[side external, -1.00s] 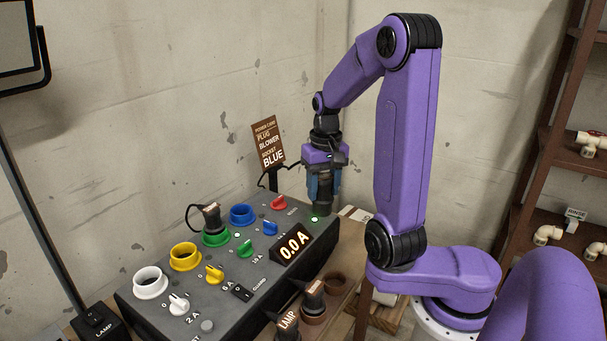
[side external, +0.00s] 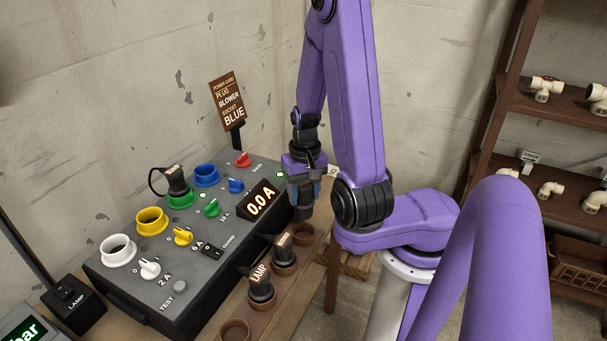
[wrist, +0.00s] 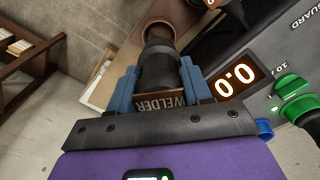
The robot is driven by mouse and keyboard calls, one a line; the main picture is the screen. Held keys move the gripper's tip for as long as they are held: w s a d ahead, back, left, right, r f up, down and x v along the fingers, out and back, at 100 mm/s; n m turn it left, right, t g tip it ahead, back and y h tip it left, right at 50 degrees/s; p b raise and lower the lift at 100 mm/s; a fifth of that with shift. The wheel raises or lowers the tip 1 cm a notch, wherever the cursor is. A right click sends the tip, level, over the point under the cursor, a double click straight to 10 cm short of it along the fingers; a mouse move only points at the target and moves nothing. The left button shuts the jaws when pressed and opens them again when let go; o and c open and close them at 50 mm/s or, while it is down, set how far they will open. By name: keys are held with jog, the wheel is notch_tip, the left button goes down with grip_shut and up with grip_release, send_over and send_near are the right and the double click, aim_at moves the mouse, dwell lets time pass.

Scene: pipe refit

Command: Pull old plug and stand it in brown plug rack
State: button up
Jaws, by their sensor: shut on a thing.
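My gripper (side external: 303,188) is shut on a dark plug (side external: 304,209) with a brown band, and the wrist view shows the band lettered WELDER (wrist: 162,102). The plug hangs tip down, just above the far cup of the brown plug rack (side external: 303,233). In the wrist view the plug's body (wrist: 158,65) lines up with a brown cup (wrist: 162,32); I cannot tell whether its tip is inside the rim. The blue socket (side external: 206,174) on the grey panel is empty. Another dark plug with a cable (side external: 176,180) sits in the green socket.
A plug labelled LAMP (side external: 261,285) and another plug (side external: 284,252) stand in neighbouring rack cups. The near cup (side external: 236,331) is empty. The panel (side external: 125,290) with knobs and a 0.0 A display (side external: 262,199) borders the rack. A card (side external: 227,102) stands behind.

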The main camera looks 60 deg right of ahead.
aim_at(304, 207)
jog(key=shift+f, duration=2.55)
jog(key=shift+f, duration=1.95)
dwell(1.1)
jog(key=o, duration=1.6)
jog(key=shift+o, duration=0.2)
jog(key=shift+r, duration=3.8)
